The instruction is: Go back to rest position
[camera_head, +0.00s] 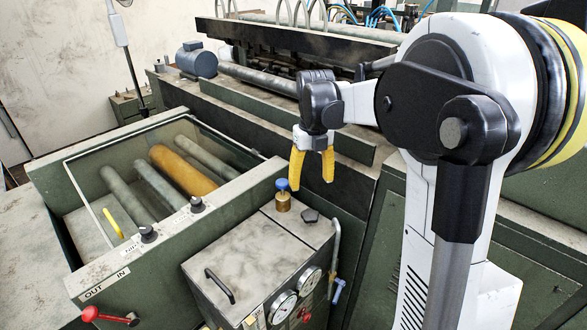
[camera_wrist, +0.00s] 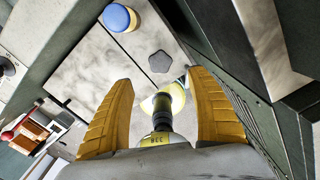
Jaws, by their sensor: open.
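My gripper (camera_head: 312,182) has yellow fingers and hangs pointing down in the head view, just above and to the right of a brass fitting with a blue cap (camera_head: 282,194). The fingers are apart with nothing between them. In the wrist view my gripper (camera_wrist: 158,95) shows both yellow fingers spread wide, with the grey box top beyond them. The blue cap (camera_wrist: 119,18) is at the top there, clear of the fingers. A dark pentagonal knob (camera_wrist: 160,61) lies beyond the fingertips; it also shows in the head view (camera_head: 310,215).
A grey control box (camera_head: 235,250) with gauges (camera_head: 283,306) and a black handle (camera_head: 219,286) stands below my gripper. A glass-covered roller bay (camera_head: 150,185) is to the left. The green machine (camera_head: 290,119) rises behind. A red lever (camera_head: 108,316) sticks out front left.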

